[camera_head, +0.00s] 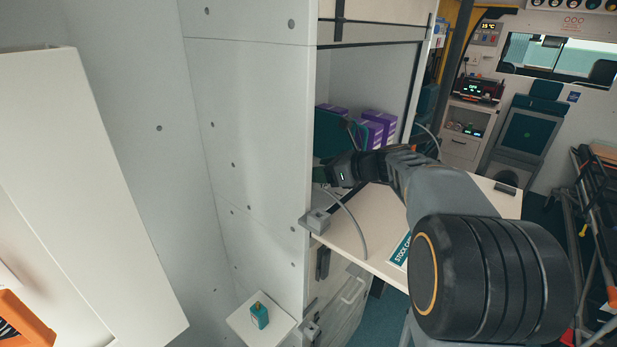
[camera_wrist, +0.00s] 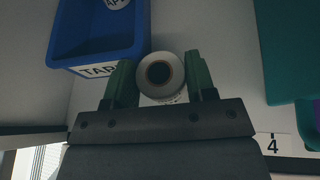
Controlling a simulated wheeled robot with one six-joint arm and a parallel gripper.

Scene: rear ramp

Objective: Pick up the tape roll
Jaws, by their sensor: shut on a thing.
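The tape roll (camera_wrist: 180,70) is white with a dark round hole. In the wrist view it sits between the two green fingers of my gripper (camera_wrist: 160,84), which is shut on it. The shelf surface shows around the roll, and I cannot tell whether the roll touches it. In the head view my gripper (camera_head: 322,174) reaches into the open cabinet at the middle. The roll is hidden there.
A blue bin (camera_wrist: 97,62) with a partly visible "TAP" label is just left of the roll. A teal thing (camera_wrist: 290,50) is to the right. Purple boxes (camera_head: 372,130) stand in the cabinet above the fold-down shelf (camera_head: 385,225).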

